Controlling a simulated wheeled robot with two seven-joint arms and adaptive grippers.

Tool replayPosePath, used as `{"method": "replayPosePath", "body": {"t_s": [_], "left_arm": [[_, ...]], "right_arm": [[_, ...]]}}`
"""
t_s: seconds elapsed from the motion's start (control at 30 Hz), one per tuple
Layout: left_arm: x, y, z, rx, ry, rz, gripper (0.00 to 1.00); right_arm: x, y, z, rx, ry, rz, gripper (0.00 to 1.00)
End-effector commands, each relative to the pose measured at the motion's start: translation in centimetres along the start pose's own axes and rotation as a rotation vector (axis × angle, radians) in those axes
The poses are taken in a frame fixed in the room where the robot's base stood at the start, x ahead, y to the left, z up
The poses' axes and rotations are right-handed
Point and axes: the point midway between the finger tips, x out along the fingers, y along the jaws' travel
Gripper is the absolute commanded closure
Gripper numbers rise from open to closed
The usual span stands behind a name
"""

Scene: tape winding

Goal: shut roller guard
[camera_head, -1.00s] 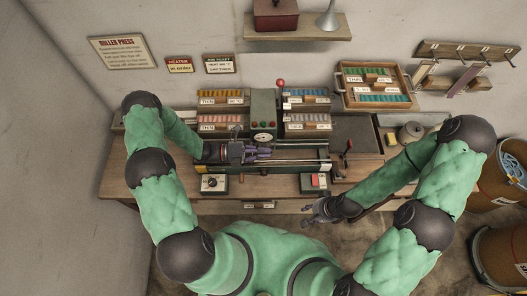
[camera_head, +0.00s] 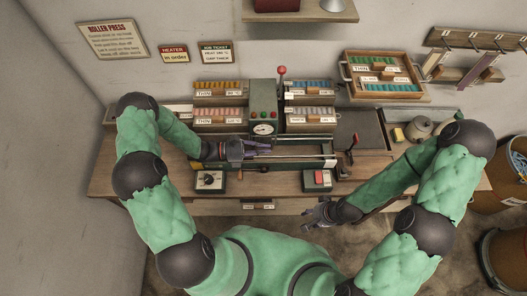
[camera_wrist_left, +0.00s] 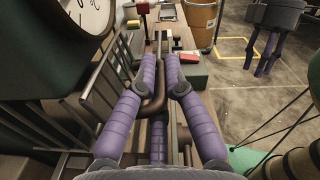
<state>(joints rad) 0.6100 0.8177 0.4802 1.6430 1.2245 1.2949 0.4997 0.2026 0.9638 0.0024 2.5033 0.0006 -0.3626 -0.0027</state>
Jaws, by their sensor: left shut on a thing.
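The roller press (camera_head: 264,128) stands in the middle of the bench, with a round gauge on its front. A guard of dark metal bars (camera_wrist_left: 98,95) shows beside the left finger in the left wrist view, slanting. My left gripper (camera_head: 258,149) is at the press, just below the gauge. In the left wrist view its purple fingers (camera_wrist_left: 162,85) are closed in around a dark brown curved handle (camera_wrist_left: 153,104). The fingers hide part of it. My right gripper (camera_head: 318,214) hangs empty in front of the bench, fingers apart; it also shows in the left wrist view (camera_wrist_left: 268,55).
Two control boxes (camera_head: 209,181) (camera_head: 317,180) sit on the bench's front edge. A red-knobbed lever (camera_head: 350,157) stands right of the press. Trays of coloured strips (camera_head: 218,115) stand behind it. The floor in front is clear.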

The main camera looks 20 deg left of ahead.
Motion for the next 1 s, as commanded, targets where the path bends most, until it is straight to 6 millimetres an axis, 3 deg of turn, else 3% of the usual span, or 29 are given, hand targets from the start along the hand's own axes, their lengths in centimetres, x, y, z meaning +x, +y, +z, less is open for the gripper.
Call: {"method": "replayPosePath", "body": {"t_s": [0.4,0.93,1.0], "left_arm": [[0.1,0.7,-0.7,0.177,0.0,-0.003,1.0],[0.1,0.8,-0.8,0.198,0.0,-0.003,1.0],[0.1,0.8,-0.8,0.198,0.0,-0.003,0.75]], "right_arm": [[1.6,0.6,-0.1,0.0,0.0,0.0,0.6],[1.8,0.6,-0.1,0.0,0.0,0.0,0.6],[1.8,0.6,-0.1,0.0,0.0,0.0,0.6]]}}
